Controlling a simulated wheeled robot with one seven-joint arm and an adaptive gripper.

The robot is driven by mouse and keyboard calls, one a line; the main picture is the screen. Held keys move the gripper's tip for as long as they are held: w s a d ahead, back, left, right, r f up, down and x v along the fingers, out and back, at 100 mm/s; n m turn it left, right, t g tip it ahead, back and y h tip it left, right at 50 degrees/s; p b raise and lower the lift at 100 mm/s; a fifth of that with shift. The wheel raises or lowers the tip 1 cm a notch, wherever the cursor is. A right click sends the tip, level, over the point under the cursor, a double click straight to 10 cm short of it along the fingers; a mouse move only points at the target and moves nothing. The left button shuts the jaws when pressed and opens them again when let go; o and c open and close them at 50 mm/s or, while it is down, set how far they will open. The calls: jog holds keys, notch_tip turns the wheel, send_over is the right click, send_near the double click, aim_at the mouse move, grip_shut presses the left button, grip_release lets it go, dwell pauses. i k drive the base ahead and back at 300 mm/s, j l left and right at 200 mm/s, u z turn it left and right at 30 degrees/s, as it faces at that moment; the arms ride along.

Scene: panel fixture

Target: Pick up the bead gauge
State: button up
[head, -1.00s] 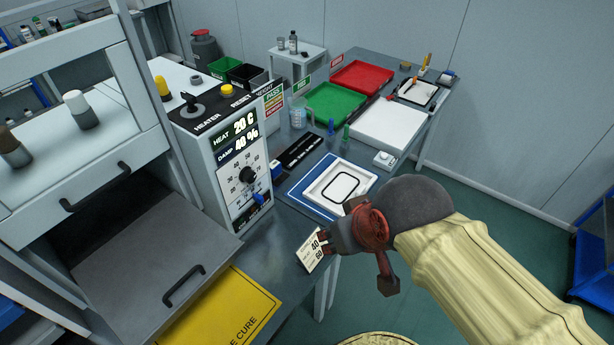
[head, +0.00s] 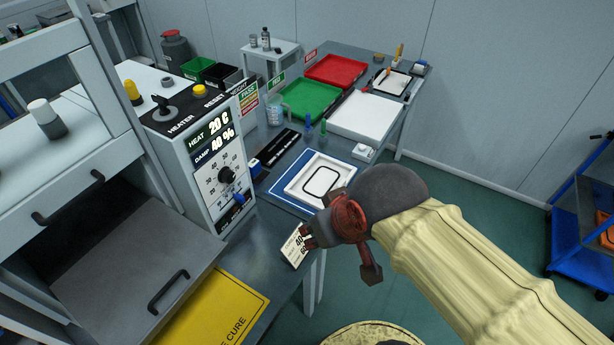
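A small cream card (head: 293,248) with black print, a "40" showing, is at the bench's front edge; it may be the bead gauge, but I cannot tell for sure. My gripper (head: 308,237) is right at its right end, and its fingertips overlap part of the card. I cannot tell whether the fingers are closed on it or whether the card rests on the bench. A black strip with pale marks (head: 283,148) lies behind, left of a white tray (head: 293,183) with a black rounded outline on a blue mat.
A heater box (head: 205,170) reading 20 C and 40 % stands left of my gripper. An open grey drawer (head: 110,262) and a yellow sheet (head: 215,312) are in front. Green (head: 310,98) and red (head: 337,70) trays are farther back. A blue cart (head: 580,235) stands at right.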

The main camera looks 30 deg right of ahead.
aim_at(255, 165)
jog(key=i+l+u, duration=0.5)
jog(key=l+u, duration=0.2)
